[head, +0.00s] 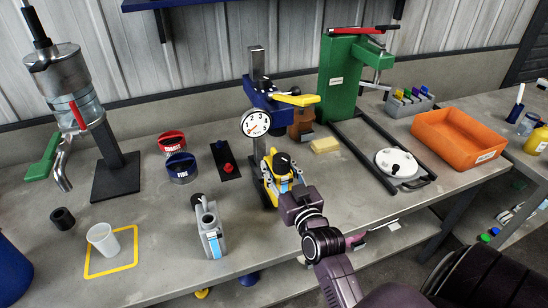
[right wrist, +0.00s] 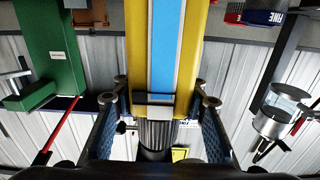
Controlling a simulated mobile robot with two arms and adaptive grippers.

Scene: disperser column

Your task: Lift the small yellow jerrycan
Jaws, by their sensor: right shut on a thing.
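The small yellow jerrycan (head: 267,188), with a black cap and a blue stripe, is near the middle of the head view, in front of the gauge column. My right gripper (head: 285,183) comes in from the lower right and is shut on it. In the right wrist view the yellow jerrycan (right wrist: 190,55) fills the upper middle, its blue stripe facing the camera. The fingers of the right gripper (right wrist: 158,125) lie on both sides of it. I cannot tell whether its base touches the table. My left gripper is not in view.
A grey can with a blue stripe (head: 211,240) stands at the left front. The column with a round gauge (head: 255,124) is close behind the jerrycan. Right of it are a yellow sponge (head: 325,145), a green press (head: 340,80) and an orange tray (head: 459,139). A white cup (head: 103,238) stands left.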

